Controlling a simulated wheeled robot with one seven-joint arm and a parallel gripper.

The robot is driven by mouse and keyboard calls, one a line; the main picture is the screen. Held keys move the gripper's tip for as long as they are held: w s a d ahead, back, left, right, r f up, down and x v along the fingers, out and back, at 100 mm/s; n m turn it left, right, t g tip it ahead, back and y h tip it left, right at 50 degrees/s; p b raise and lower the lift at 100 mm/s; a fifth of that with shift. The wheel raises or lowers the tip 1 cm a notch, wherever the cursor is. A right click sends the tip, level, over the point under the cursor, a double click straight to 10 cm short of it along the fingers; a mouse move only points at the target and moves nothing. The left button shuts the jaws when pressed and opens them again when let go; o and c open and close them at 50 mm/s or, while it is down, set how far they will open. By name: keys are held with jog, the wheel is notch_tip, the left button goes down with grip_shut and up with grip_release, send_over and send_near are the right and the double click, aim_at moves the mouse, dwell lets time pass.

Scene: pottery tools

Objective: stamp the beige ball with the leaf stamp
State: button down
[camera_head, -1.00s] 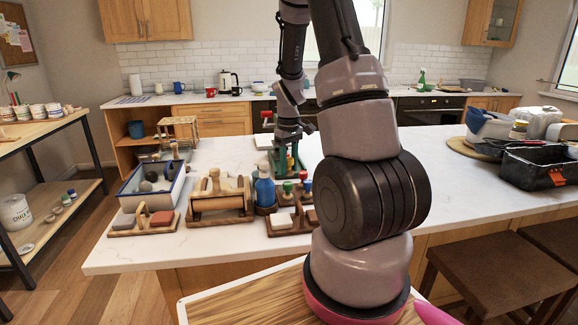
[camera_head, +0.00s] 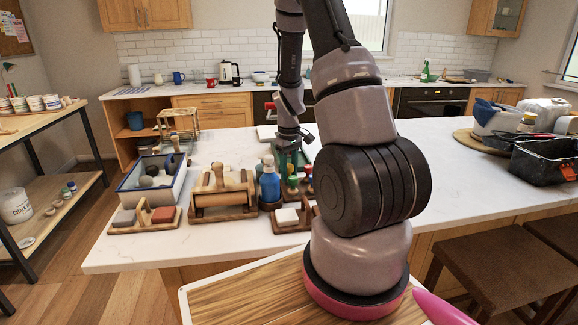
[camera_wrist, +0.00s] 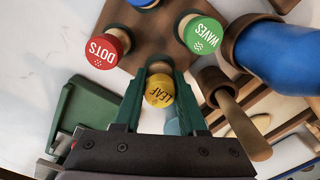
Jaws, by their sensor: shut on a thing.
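The leaf stamp (camera_wrist: 159,92), with a yellow round top marked LEAF, is between the green fingers of my gripper (camera_wrist: 160,103) in the wrist view. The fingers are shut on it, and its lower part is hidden. It is beside the brown wooden stamp holder (camera_wrist: 150,48); I cannot tell whether it is clear of it. In the head view my gripper (camera_head: 290,155) is above the stamp group, partly behind my arm.
The red DOTS stamp (camera_wrist: 107,47) and green WAVES stamp (camera_wrist: 201,34) are close to my fingers. A blue bottle (camera_head: 269,187), a wooden roller stand (camera_head: 222,198) and a block caddy (camera_head: 145,220) line the counter.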

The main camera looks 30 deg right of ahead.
jog(key=shift+f, duration=0.45)
dwell(0.6)
jog(key=shift+c, duration=1.9)
grip_release()
